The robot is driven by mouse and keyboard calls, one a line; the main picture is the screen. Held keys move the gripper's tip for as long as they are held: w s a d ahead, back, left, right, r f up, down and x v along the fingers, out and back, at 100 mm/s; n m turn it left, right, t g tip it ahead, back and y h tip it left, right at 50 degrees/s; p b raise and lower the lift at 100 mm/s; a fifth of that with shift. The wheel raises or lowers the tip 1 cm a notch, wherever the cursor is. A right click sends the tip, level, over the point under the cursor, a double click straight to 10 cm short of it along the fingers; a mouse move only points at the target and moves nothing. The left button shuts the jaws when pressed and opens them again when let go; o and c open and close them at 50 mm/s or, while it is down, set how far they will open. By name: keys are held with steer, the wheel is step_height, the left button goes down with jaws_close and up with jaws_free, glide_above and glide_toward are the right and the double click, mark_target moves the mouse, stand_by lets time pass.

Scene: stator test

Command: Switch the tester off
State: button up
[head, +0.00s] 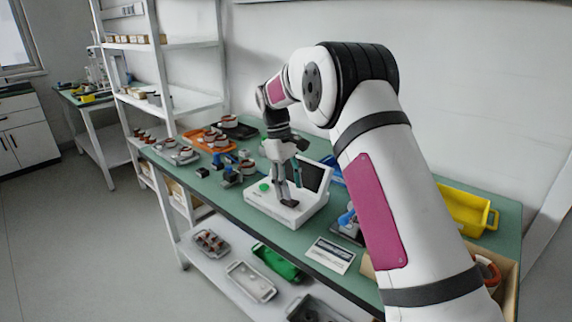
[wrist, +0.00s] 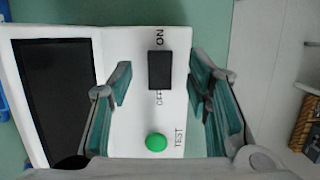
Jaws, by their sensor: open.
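The tester (head: 310,214) is a white box with a raised dark screen on the green bench top. In the wrist view the tester (wrist: 122,130) shows its dark screen (wrist: 58,95), a round green button (wrist: 156,142) marked TEST, and a black switch (wrist: 160,70) between the words ON and OFF. I cannot tell which way the switch is tipped. My gripper (head: 286,190) is over the tester, pointing down. In the wrist view my gripper (wrist: 161,82) is open and empty, with one finger on each side of the switch. Contact cannot be told.
Left of the tester are small motor parts (head: 230,176) and an orange tray (head: 210,141). Right of it are a label card (head: 330,255) and a yellow bin (head: 468,210). Trays, one of them green (head: 277,263), sit on the lower shelf. A white rack stands behind left.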

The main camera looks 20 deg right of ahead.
steer(key=v, duration=0.8)
steer(key=shift+r, duration=0.4)
steer(key=shift+a, duration=0.1)
